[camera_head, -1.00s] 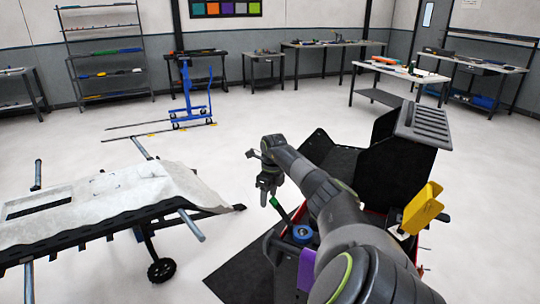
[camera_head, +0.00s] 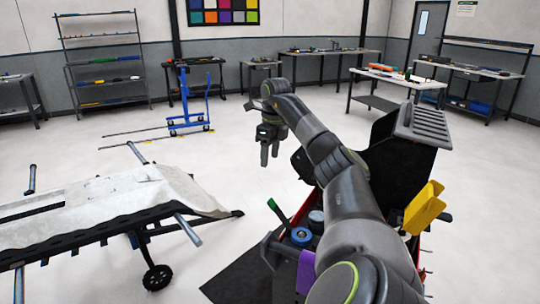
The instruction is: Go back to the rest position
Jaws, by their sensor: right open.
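My right arm reaches up from the bottom right of the head view. Its gripper (camera_head: 269,153) hangs in the air left of the tool cart, fingers pointing down, open with nothing between the fingers. It is apart from the cart and from the wheeled stand at the left. My left arm and gripper are not in view.
A wheeled stand (camera_head: 103,226) with a pale wrinkled sheet (camera_head: 110,194) over a panel is at the left. The tool cart (camera_head: 398,160) with a yellow tool (camera_head: 424,207), blue tape roll (camera_head: 301,236) and purple piece (camera_head: 306,270) is at the right.

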